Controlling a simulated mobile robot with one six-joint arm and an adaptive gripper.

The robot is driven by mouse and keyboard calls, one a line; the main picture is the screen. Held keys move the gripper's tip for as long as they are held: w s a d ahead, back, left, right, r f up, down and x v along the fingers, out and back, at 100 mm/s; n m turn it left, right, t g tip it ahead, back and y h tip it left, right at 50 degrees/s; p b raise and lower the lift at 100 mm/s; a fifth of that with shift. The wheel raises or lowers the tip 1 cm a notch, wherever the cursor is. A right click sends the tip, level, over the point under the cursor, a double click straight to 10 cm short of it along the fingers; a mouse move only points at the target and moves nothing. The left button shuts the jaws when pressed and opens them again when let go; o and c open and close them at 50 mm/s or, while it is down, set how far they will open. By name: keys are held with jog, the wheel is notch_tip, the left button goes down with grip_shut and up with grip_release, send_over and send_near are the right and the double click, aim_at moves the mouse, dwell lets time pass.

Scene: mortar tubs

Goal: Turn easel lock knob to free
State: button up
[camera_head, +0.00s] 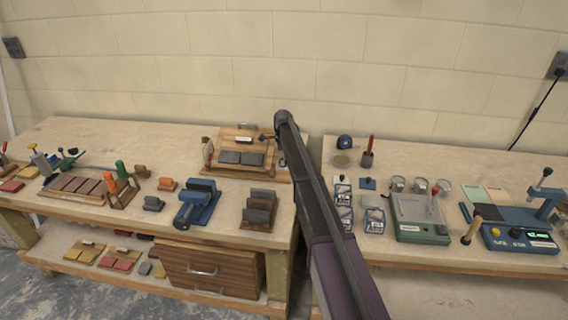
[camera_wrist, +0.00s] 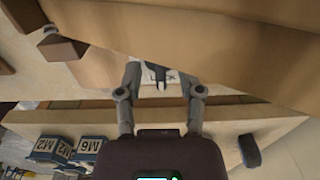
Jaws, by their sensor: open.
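The wooden easel (camera_head: 223,133) stands at the back right of the left bench, with dark tiles on it. In the wrist view its tan boards (camera_wrist: 230,50) fill the upper part. A small white plate (camera_wrist: 152,74) with partly covered lettering, seemingly "LOCK", shows between my fingertips. A small grey piece in front of the plate (camera_wrist: 162,86) may be the knob; its turn position cannot be told. My gripper (camera_wrist: 160,75) is open, its fingers on either side of the plate, with no clear contact. In the head view my arm hides the easel's right side.
Blue labelled blocks (camera_wrist: 88,147) lie at the lower left in the wrist view. A rack of dark blocks (camera_head: 260,209) and a blue tool (camera_head: 197,203) stand in front of the easel. A gap separates the two benches. A green-based device (camera_head: 420,220) stands on the right bench.

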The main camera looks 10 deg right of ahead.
jog(key=shift+f, duration=0.1)
dwell(0.3)
grip_shut()
jog(key=shift+d, duration=0.1)
